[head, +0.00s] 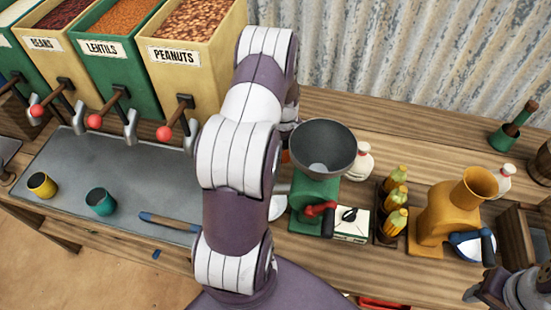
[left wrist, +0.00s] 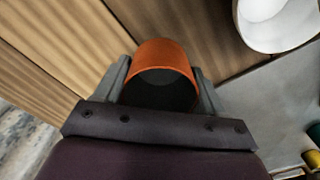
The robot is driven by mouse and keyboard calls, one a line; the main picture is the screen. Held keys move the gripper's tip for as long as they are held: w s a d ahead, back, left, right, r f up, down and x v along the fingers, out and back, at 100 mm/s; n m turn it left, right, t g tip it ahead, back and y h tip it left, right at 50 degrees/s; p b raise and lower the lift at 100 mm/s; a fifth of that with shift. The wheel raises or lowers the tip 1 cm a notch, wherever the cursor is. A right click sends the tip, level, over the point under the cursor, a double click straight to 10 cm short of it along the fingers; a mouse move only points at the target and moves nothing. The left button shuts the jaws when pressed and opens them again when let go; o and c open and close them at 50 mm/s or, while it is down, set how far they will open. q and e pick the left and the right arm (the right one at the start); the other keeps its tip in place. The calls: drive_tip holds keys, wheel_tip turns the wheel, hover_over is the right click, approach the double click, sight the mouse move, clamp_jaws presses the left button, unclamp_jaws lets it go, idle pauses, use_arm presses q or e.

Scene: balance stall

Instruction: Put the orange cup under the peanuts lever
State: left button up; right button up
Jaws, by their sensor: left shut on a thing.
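The orange cup (left wrist: 160,54) is between the fingers of my left gripper (left wrist: 162,84) in the left wrist view, and the gripper is shut on it. In the head view my left arm hides this gripper and most or all of the cup; a sliver of orange shows at the arm's right edge. The peanuts lever (head: 177,122), with a red knob, is on the front of the yellow peanuts bin (head: 190,62), left of my arm. The grey tray (head: 95,165) below the lever has no orange cup visible on it. My right gripper (head: 482,293) is partly in view at the bottom right; its jaw state is unclear.
A yellow cup (head: 42,185), a teal cup (head: 101,202) and a blue-handled tool (head: 169,222) lie on or at the tray. Lentils (head: 110,68) and beans bins stand further left. A green grinder (head: 316,205), bottles (head: 396,200) and a yellow grinder (head: 440,220) crowd the right.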

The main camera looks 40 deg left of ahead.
use_arm(q)
wheel_tip(320, 180, down, 6)
drive_tip(key=shift+r+p, duration=0.1)
drive_tip(key=shift+p, duration=0.2)
drive_tip(key=shift+s, duration=0.15)
drive_tip(key=o, duration=1.1)
drive_tip(key=shift+o, duration=0.2)
